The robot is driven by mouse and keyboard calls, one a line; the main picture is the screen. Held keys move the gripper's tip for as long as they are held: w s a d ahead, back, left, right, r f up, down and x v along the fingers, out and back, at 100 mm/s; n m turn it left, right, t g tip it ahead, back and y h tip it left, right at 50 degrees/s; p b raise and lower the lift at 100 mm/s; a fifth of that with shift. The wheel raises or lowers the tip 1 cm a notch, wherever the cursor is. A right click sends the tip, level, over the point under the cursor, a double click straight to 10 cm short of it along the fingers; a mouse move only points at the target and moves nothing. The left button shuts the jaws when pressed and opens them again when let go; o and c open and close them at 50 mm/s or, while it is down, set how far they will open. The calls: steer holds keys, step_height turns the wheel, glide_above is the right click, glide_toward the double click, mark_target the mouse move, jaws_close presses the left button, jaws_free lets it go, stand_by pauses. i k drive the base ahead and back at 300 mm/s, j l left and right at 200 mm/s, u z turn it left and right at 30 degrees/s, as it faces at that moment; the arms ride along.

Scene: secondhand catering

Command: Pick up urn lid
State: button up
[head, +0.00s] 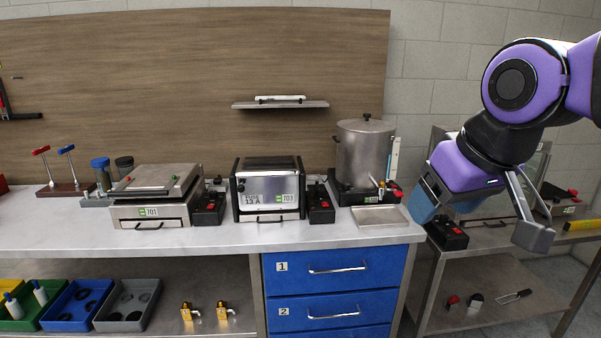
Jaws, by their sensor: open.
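The urn (362,160) is a tall metal cylinder at the right end of the white counter. Its flat lid (366,125) sits on top, with a small dark knob (366,117) in the middle. My gripper (530,215) is at the right of the head view, over the lower side table and well to the right of the urn. It is open and apart from the lid, with nothing visible in it.
A toaster-like appliance (268,188) and a contact grill (155,198) stand left of the urn. A shallow metal tray (380,226) lies in front of it. A wall shelf (280,105) is at the upper left. The side table (500,240) holds other equipment.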

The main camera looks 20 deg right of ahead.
mark_target(366, 125)
steer(key=i+l+u, duration=0.1)
steer(key=i+l, duration=1.3)
